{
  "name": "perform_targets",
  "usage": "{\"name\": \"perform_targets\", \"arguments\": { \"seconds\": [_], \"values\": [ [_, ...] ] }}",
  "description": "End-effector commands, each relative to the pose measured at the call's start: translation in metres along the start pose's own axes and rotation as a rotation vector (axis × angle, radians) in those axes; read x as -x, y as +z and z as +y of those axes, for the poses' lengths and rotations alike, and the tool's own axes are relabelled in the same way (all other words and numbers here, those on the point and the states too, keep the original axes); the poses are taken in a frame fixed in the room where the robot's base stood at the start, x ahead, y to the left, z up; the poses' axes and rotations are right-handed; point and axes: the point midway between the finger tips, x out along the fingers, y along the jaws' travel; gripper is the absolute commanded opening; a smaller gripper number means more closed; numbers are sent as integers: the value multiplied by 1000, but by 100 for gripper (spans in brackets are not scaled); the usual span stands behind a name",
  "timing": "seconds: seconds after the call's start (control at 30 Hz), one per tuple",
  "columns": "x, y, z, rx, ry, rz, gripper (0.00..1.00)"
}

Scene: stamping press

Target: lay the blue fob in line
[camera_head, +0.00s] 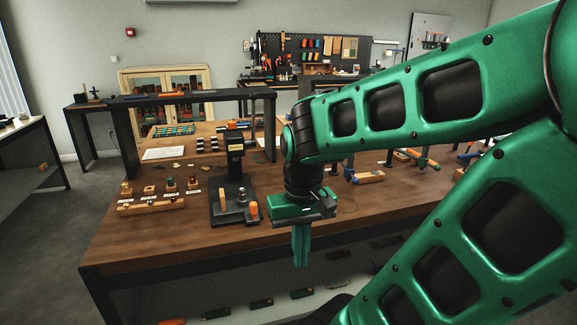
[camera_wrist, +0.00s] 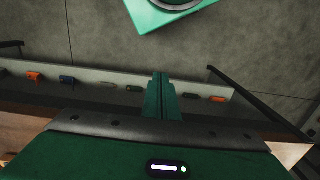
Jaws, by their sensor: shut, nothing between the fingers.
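A small blue piece (camera_wrist: 67,80), which looks like the blue fob, lies in a row on the pale strip below the table edge in the wrist view. An orange piece (camera_wrist: 34,76) lies to its left and a greyish one (camera_wrist: 107,85) to its right. I cannot make out the blue piece in the head view. My gripper (camera_head: 301,263) points down, shut and empty, in front of the table's front edge. In the wrist view my gripper's fingers (camera_wrist: 160,78) cover part of the row, between two dark green pieces.
The wooden table (camera_head: 130,250) carries a black stamping press (camera_head: 235,200) left of my gripper. A rack of small stamps (camera_head: 150,207) stands farther left. Tools (camera_head: 368,177) lie to the right. A dark shelf frame (camera_head: 190,97) spans the back. Floor at left is clear.

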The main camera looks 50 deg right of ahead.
Motion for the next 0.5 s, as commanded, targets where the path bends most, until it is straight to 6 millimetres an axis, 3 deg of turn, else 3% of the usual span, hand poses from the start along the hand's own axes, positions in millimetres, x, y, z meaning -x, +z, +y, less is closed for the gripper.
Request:
{"name": "perform_targets", "arguments": {
  "seconds": [0.17,0.27,0.37,0.5],
  "values": [
    [7,5,6,-1,-8,17,0],
    [16,-17,7,-5,-11,40,0],
    [30,-60,9,-5,-14,83,0],
    [52,-135,22,-4,-16,163,0]
  ]
}}
